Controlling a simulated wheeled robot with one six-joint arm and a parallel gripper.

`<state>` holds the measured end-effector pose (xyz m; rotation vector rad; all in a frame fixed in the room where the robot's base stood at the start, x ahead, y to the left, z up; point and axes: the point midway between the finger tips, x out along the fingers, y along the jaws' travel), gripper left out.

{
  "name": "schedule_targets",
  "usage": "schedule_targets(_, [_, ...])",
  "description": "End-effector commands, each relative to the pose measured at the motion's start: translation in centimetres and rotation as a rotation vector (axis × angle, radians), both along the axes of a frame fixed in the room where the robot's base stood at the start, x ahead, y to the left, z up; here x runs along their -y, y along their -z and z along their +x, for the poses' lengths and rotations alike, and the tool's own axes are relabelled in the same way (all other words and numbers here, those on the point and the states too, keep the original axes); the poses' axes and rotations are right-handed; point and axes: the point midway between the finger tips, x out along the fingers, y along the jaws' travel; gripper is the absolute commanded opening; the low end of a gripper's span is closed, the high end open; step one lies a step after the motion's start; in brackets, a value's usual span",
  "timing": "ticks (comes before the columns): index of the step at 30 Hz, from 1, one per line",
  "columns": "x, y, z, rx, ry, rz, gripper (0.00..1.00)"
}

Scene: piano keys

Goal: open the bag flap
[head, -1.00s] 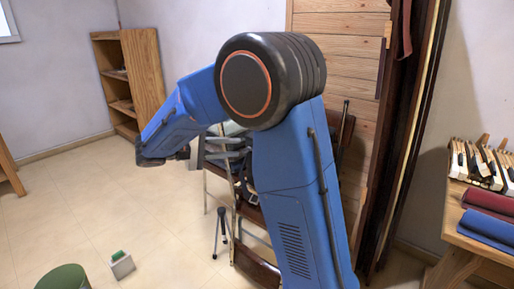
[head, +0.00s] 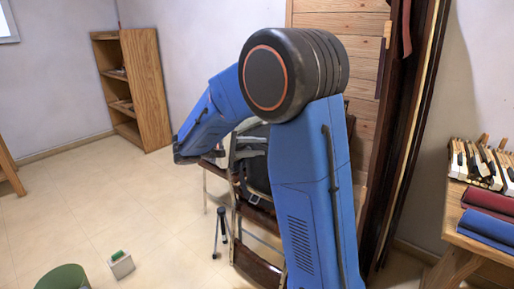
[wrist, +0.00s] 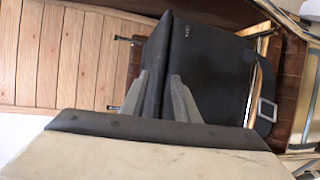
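A black bag (wrist: 212,62) fills the middle of the wrist view. In the head view the dark bag (head: 256,172) sits on a chair, partly hidden by my arm. In the wrist view my gripper (wrist: 158,75) shows two grey fingers with a gap between them. The bag's left edge lies behind and between the fingers; I cannot tell if they touch it. A strap with a grey buckle (wrist: 266,110) hangs at the bag's right. A pale shape with a dark edge covers the finger bases. I cannot make out the flap's edge clearly. The fingers are hidden in the head view.
The brown chair (head: 254,268) has a metal frame. Wooden panelling (head: 334,55) stands behind. A table with piano keys (head: 482,162) and rolled cloths (head: 488,226) is at the right. A green bin (head: 62,278) and small box (head: 120,265) stand on open floor at left.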

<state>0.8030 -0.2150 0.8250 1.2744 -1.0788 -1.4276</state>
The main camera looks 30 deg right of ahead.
Motion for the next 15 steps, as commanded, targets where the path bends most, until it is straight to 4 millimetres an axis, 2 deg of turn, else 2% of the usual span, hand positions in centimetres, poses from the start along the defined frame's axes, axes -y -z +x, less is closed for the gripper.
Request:
schedule_targets(2, [-0.02, 0.0, 0.0, 0.0, 0.0, 0.0, 0.26])
schedule_targets(5, [-0.03, -0.01, 0.0, 0.0, 0.0, 0.0, 0.02])
schedule_targets(15, [-0.01, -0.41, -0.01, -0.003, 0.0, 0.012, 0.0])
